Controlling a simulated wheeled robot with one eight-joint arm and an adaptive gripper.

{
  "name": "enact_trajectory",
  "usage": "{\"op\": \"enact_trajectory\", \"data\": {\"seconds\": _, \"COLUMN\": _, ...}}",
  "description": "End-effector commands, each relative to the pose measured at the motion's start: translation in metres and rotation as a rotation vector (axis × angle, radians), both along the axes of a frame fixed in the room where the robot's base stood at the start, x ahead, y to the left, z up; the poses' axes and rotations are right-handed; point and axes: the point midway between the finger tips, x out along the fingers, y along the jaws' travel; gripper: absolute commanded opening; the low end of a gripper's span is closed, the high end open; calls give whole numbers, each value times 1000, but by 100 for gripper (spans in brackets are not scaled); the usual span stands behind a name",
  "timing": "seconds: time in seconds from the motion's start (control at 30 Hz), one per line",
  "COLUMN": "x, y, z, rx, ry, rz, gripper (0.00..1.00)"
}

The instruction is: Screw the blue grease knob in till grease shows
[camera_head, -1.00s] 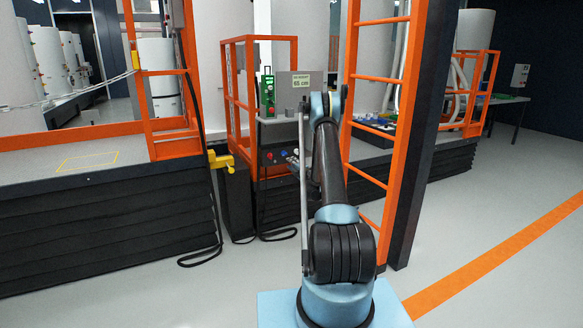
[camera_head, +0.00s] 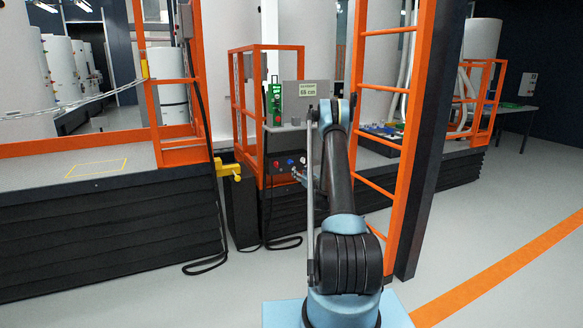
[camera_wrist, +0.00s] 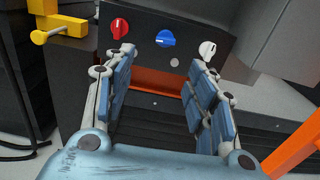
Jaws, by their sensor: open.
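The blue knob (camera_wrist: 165,38) is in the middle of a row on a dark control panel (camera_wrist: 140,62), between a red knob (camera_wrist: 119,28) and a white knob (camera_wrist: 207,49). The blue knob also shows small in the head view (camera_head: 290,161). My gripper (camera_wrist: 163,57) is open and empty. Its two blue-padded fingers point at the panel, spread to either side of the blue knob's column in the wrist view. The knob appears beyond the fingertips, and I see no contact. No grease can be made out.
A yellow fitting (camera_wrist: 62,27) sticks out left of the panel. An orange ladder (camera_head: 372,150) rises right of my arm. A grey box with a centimetre display (camera_head: 308,94) stands above the panel. A black cable (camera_head: 285,243) lies on the floor, which is clear at right.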

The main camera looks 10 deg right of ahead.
Motion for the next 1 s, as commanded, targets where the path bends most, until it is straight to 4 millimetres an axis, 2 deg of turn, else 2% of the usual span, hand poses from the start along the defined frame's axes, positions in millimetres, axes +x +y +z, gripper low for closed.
{"op": "enact_trajectory", "data": {"seconds": 1.0, "x": -17, "y": -12, "z": 4, "rx": -1830, "ry": -589, "rz": -5, "gripper": 51}}
